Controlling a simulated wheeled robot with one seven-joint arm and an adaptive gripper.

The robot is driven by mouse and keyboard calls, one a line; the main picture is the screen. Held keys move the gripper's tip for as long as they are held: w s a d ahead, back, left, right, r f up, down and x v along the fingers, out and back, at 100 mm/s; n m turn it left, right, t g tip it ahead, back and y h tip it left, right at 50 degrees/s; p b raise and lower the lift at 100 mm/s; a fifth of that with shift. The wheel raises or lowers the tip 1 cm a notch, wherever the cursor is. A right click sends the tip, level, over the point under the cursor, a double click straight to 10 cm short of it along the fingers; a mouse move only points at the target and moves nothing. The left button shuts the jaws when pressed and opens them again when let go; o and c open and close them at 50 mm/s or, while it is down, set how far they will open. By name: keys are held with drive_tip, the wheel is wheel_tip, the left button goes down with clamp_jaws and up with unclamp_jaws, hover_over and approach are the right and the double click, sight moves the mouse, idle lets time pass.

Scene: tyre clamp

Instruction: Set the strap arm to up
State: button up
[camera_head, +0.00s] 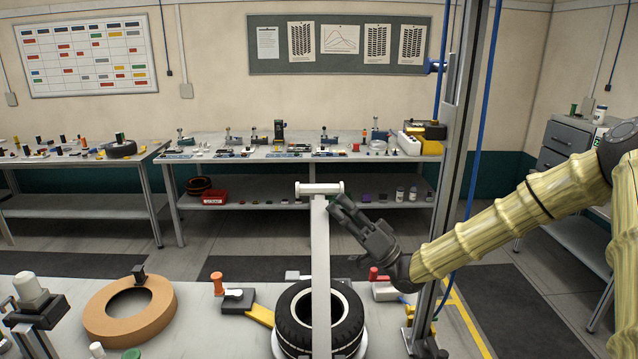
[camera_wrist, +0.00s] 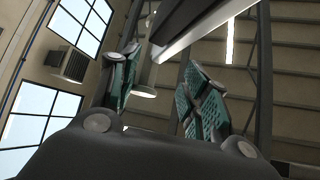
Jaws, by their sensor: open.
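The strap arm (camera_head: 320,262) is a long pale bar with a white crossbar (camera_head: 320,188) at its top. In the head view it rises in front of the black tyre (camera_head: 288,325) and looks raised; its exact lean cannot be told. My gripper (camera_head: 341,208) is just right of the bar, slightly below the crossbar. In the wrist view the two green-padded fingers of my gripper (camera_wrist: 162,88) are apart, with nothing clearly held between them. A dark and pale bar (camera_wrist: 195,28) crosses above them, probably the strap arm. Contact cannot be told.
The near bench holds an orange-brown ring (camera_head: 98,322), an orange-knobbed clamp (camera_head: 217,284) and a red-knobbed part (camera_head: 374,274). A grey post (camera_head: 452,180) stands to the right. The back bench (camera_head: 300,155) carries many small tools.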

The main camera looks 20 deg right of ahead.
sight(321, 189)
drive_tip(key=w+a, duration=0.1)
drive_tip(key=w, duration=0.1)
drive_tip(key=w+a+r+p, duration=0.1)
drive_tip(key=w, duration=0.1)
drive_tip(key=w+a+p, duration=0.1)
drive_tip(key=w, duration=0.1)
drive_tip(key=shift+a+r, duration=0.1)
drive_tip(key=shift+r, duration=0.4)
drive_tip(key=shift+s+a+r, duration=0.1)
drive_tip(key=shift+s+r, duration=0.25)
drive_tip(key=shift+s, duration=0.25)
drive_tip(key=shift+s+a+r, duration=0.1)
drive_tip(key=shift+s+r, duration=0.2)
drive_tip(key=shift+s, duration=0.25)
drive_tip(key=shift+w+d+f, duration=0.1)
drive_tip(key=shift+w+f, duration=0.4)
drive_tip(key=shift+w, duration=0.3)
drive_tip(key=c, duration=0.7)
clamp_jaws()
drive_tip(key=shift+s+r, duration=0.2)
drive_tip(key=shift+s, duration=0.1)
